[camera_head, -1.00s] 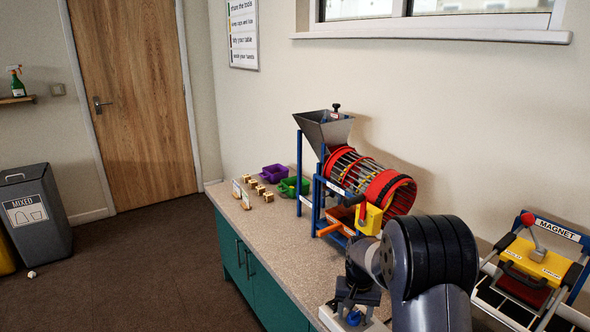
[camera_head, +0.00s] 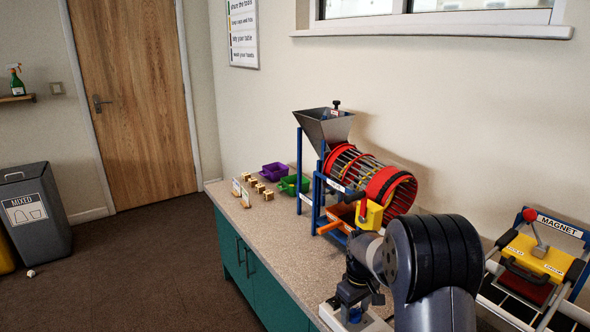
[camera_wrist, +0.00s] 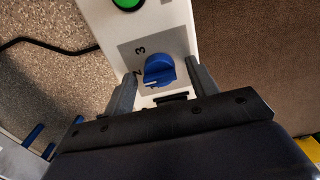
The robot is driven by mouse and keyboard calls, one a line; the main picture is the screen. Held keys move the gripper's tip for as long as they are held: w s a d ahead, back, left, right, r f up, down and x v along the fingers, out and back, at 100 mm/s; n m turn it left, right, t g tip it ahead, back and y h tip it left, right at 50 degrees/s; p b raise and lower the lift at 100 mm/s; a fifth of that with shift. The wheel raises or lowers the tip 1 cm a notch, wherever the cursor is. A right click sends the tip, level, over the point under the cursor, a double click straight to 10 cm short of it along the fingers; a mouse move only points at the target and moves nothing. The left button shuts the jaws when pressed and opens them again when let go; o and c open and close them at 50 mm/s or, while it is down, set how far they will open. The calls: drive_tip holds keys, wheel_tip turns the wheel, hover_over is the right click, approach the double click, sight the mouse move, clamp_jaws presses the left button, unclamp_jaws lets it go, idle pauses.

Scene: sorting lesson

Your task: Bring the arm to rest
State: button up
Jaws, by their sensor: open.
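My gripper (camera_wrist: 161,76) is open in the wrist view, with one finger on each side of a blue knob (camera_wrist: 159,70). The fingers look apart from the knob, with nothing held. The knob sits on a white control box (camera_wrist: 177,17) with the printed figures 2 and 3 beside it; its pale mark lies on the side of the 2. In the head view my gripper (camera_head: 352,297) hangs low over the box at the counter's front edge, and the knob (camera_head: 353,315) shows just below it. My arm hides part of the counter behind.
A drum sorter with a steel hopper (camera_head: 322,128) stands just behind my arm. A magnet station (camera_head: 535,257) is at the right. Purple (camera_head: 275,170) and green (camera_head: 288,185) trays stand farther along the counter (camera_head: 290,240). A green button (camera_wrist: 127,3) is near the knob.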

wheel_tip(320, 180, up, 10)
drive_tip(key=shift+r+p, duration=0.15)
drive_tip(key=shift+p, duration=0.2)
